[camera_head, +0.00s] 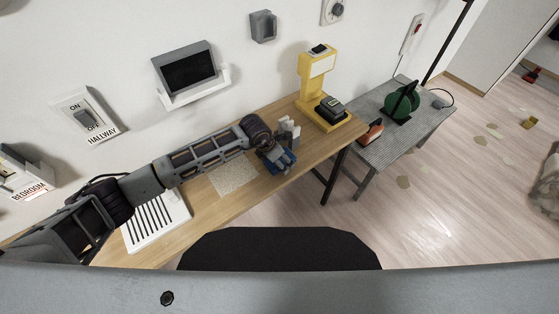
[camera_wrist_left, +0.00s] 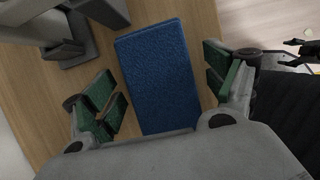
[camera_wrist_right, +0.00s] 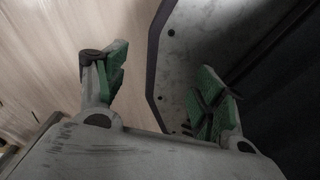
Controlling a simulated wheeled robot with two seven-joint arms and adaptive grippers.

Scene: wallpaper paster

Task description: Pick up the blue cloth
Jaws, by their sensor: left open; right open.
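The blue cloth (camera_wrist_left: 158,70) lies flat on the wooden table as a neat rectangle. In the head view only part of the cloth (camera_head: 287,164) shows, behind and beside my left gripper (camera_head: 277,156). In the left wrist view my left gripper (camera_wrist_left: 165,85) is open, with its green-padded fingers on either side of the cloth. The cloth lies between the fingers in that view; I cannot tell how high they are above it. My right gripper (camera_wrist_right: 160,72) is open and empty, away from the table over the floor.
A grey object (camera_head: 289,132) stands close behind the cloth and also shows in the left wrist view (camera_wrist_left: 75,40). A speckled sheet (camera_head: 233,177) lies to the left. A yellow stand (camera_head: 307,86) is at the table's right end. A grey side table (camera_head: 425,107) stands beyond.

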